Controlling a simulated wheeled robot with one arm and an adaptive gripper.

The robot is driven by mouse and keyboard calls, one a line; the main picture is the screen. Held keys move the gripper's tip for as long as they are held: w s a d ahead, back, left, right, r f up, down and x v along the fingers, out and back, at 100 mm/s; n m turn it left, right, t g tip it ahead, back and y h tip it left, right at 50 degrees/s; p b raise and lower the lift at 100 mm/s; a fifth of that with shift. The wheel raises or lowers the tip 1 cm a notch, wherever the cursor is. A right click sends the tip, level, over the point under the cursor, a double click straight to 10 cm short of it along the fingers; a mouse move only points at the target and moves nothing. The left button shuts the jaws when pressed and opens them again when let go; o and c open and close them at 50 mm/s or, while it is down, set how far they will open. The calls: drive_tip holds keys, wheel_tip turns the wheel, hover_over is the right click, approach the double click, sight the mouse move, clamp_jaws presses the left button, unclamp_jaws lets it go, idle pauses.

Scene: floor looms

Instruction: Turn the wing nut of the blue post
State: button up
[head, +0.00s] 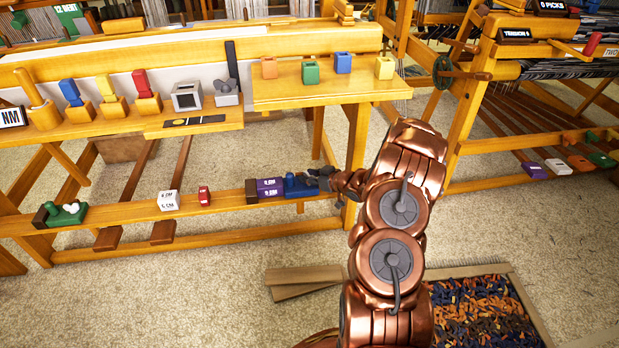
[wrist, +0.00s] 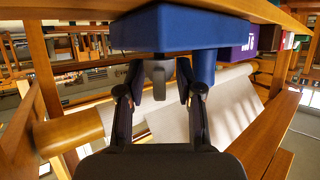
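The blue post's block (head: 302,190) sits on the low wooden beam in the head view. In the wrist view its wide blue base (wrist: 195,28) fills the top, with a round blue stub (wrist: 203,66) on the right. A grey wing nut (wrist: 158,75) hangs in view below the base, between my fingertips. My gripper (wrist: 160,68) is open, one finger on each side of the nut; a small gap seems to show on both sides. In the head view my gripper (head: 326,178) is at the right end of the blue block and the nut is not clearly seen.
Purple blocks (head: 269,188) adjoin the blue block on the left. A red piece (head: 204,195), a white cube (head: 169,200) and a green holder (head: 66,214) stand farther left on the beam. A shelf (head: 330,86) with coloured blocks juts out above. Carpet lies in front.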

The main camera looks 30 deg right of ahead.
clamp_jaws()
